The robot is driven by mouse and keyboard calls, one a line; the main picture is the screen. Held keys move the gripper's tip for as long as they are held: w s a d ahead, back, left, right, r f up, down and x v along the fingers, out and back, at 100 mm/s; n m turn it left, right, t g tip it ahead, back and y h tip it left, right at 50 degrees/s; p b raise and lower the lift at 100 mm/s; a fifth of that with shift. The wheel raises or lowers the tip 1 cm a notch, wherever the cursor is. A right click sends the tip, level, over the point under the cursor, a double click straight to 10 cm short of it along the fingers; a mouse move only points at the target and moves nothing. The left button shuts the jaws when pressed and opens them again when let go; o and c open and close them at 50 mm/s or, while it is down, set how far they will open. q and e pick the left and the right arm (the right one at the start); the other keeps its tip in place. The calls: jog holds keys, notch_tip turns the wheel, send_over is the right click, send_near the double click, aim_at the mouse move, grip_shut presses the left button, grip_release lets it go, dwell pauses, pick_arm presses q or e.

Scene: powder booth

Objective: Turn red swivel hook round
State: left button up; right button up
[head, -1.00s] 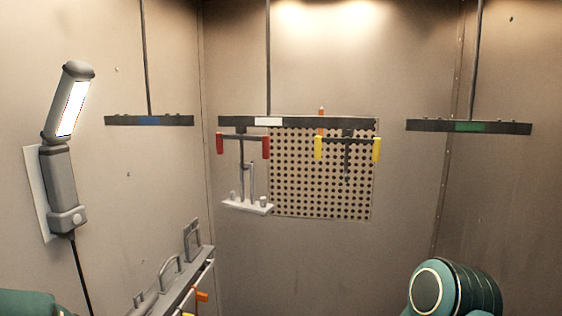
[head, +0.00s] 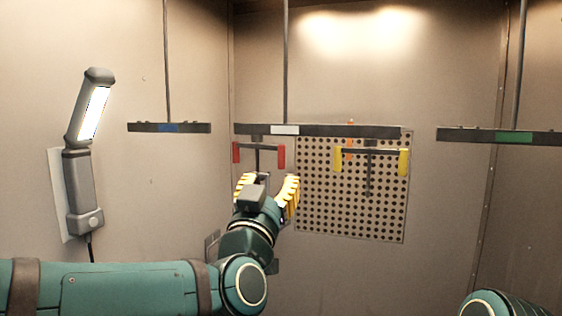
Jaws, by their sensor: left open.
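The red swivel hook (head: 236,152) hangs below the left part of the middle bar (head: 350,131). It is a dark crosspiece with a red grip at each end, seen broadside. My left gripper (head: 267,182) is open, with yellow-ribbed fingers just below the red hook, in front of its stem in the picture. Whether it touches the stem I cannot tell. The hook's lower stem and the white bracket seen there earlier are hidden behind the gripper. The yellow swivel hook (head: 403,162) hangs from the right part of the same bar. My right gripper is out of view.
A perforated panel (head: 320,215) is on the back wall behind the hooks. A bar with a blue label (head: 190,128) hangs at left, one with a green label (head: 470,134) at right. A lit lamp (head: 83,180) is on the left wall. Part of my right arm shows at bottom right.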

aim_at(281, 162)
pick_arm(q)
jog(key=x, duration=0.7)
jog(key=shift+w+p, duration=0.15)
jog(key=shift+p, duration=0.2)
jog(key=shift+o, duration=0.3)
grip_shut()
